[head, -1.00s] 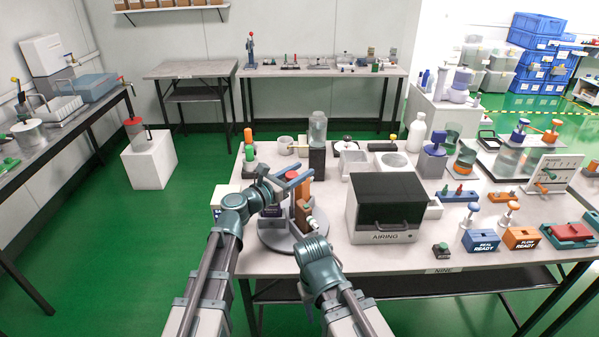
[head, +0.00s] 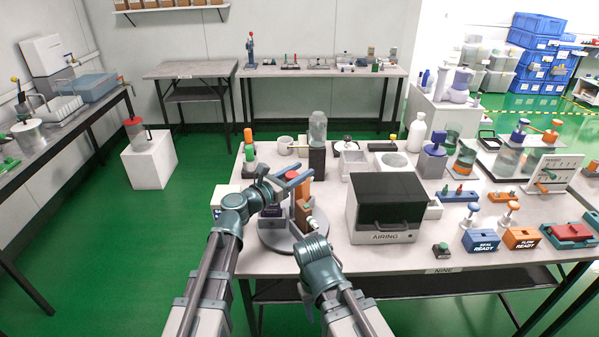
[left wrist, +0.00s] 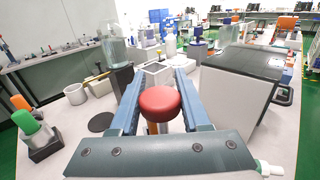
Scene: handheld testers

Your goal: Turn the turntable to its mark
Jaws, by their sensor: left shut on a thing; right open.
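The turntable (head: 262,238) is a round grey disc near the front left of the table, carrying an orange block (head: 303,193) and dark parts. My left gripper (head: 300,178) is above it. In the left wrist view its two blue fingers (left wrist: 156,90) lie on either side of a round red knob (left wrist: 160,103) on a post, and it is shut on this knob. My right gripper (head: 314,228) is low at the disc's front right, its fingers hard to make out. Its jaws are open. The turntable's mark cannot be made out, and the arms hide part of the disc.
A black-topped box labelled AIRING (head: 386,235) stands close to the right of the turntable. A glass jar on a dark stand (head: 317,160) and a white cup (head: 285,145) are behind it.

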